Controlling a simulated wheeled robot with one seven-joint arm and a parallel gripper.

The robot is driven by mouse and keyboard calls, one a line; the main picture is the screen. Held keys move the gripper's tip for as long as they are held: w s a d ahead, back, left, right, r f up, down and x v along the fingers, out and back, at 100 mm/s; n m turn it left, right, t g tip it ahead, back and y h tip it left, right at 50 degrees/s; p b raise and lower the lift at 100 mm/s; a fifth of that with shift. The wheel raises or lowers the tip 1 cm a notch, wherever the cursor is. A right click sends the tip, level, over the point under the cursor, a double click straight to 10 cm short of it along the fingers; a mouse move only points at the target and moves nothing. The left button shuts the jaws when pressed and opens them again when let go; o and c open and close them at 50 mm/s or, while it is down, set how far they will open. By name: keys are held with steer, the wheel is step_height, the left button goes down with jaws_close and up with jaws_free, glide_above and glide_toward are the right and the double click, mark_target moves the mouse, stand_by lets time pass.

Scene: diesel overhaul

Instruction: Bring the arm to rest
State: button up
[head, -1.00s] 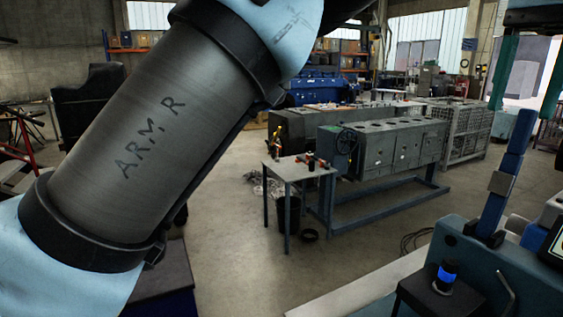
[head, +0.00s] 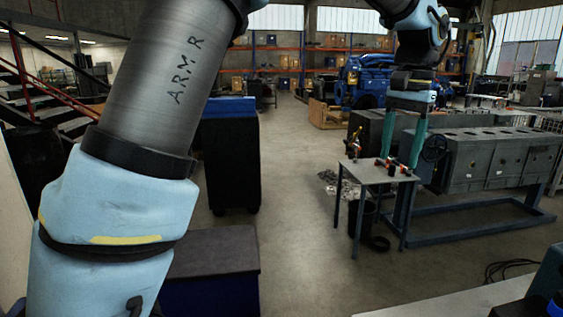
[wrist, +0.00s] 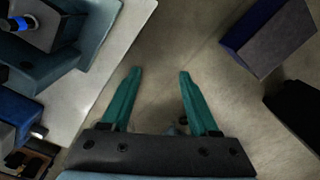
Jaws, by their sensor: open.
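My gripper (head: 402,160) hangs pointing down at the upper right of the head view, with its two teal fingers spread apart. In the wrist view my gripper (wrist: 158,72) is open, with nothing between the fingers but concrete floor. My arm crosses the left of the head view and comes back in at the top right. In the head view the fingertips overlap the small table behind them; I cannot tell the distance between them.
A small grey table (head: 372,172) holds red and black parts. A grey engine block (head: 490,158) sits on a blue stand behind it. A dark cabinet (head: 232,160) and a low dark-topped box (head: 210,255) stand left of centre. Open floor (head: 300,250) lies between.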

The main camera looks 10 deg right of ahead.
steer(key=w+a+f+n, duration=0.2)
steer(key=w+a+f, duration=0.15)
steer(key=a, duration=0.35)
steer(key=w+a+f+n+b, duration=0.1)
steer(key=w+a+f, duration=0.25)
steer(key=a, duration=0.35)
steer(key=w+a+f+n, duration=0.2)
steer(key=w+a+f, duration=0.15)
steer(key=a, duration=0.45)
steer(key=s+a+f+n, duration=0.2)
steer(key=a+f, duration=0.1)
steer(key=a, duration=0.3)
steer(key=s+a+f+n+t+b, duration=0.1)
steer(key=s+a+f+n, duration=0.1)
steer(key=a, duration=0.5)
steer(key=s+a+f+n, duration=0.2)
steer(key=s+a+f, duration=0.1)
steer(key=a, duration=0.4)
steer(key=shift+a+f+h+b, duration=0.25)
steer(key=shift+f+h+b, duration=0.1)
steer(key=shift+f, duration=0.4)
